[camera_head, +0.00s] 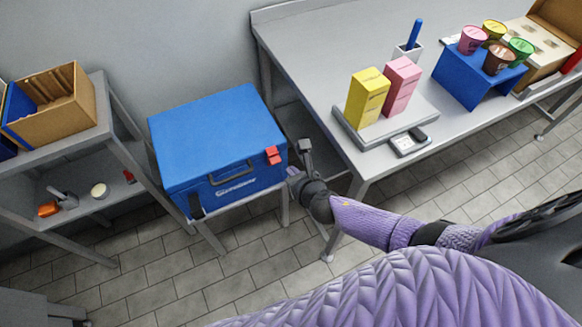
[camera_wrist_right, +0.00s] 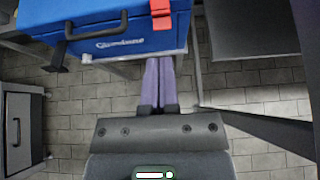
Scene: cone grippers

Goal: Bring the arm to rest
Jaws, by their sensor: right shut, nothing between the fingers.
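My right arm (camera_head: 375,222), in a purple sleeve, reaches in from the right in the head view. Its gripper (camera_head: 305,150) is in front of the right end of a closed blue cool box (camera_head: 225,135), apart from the table. In the right wrist view the two purple fingers (camera_wrist_right: 159,75) lie side by side, shut with nothing between them, just below the blue box (camera_wrist_right: 100,30) in the picture. My left gripper is not in view.
The steel table (camera_head: 310,60) holds a scale (camera_head: 350,138) with a yellow carton (camera_head: 367,98) and a pink carton (camera_head: 402,85), and a blue stand (camera_head: 462,85) with several cups. A grey shelf (camera_head: 120,125) stands left. The tiled floor (camera_head: 150,275) is clear in front.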

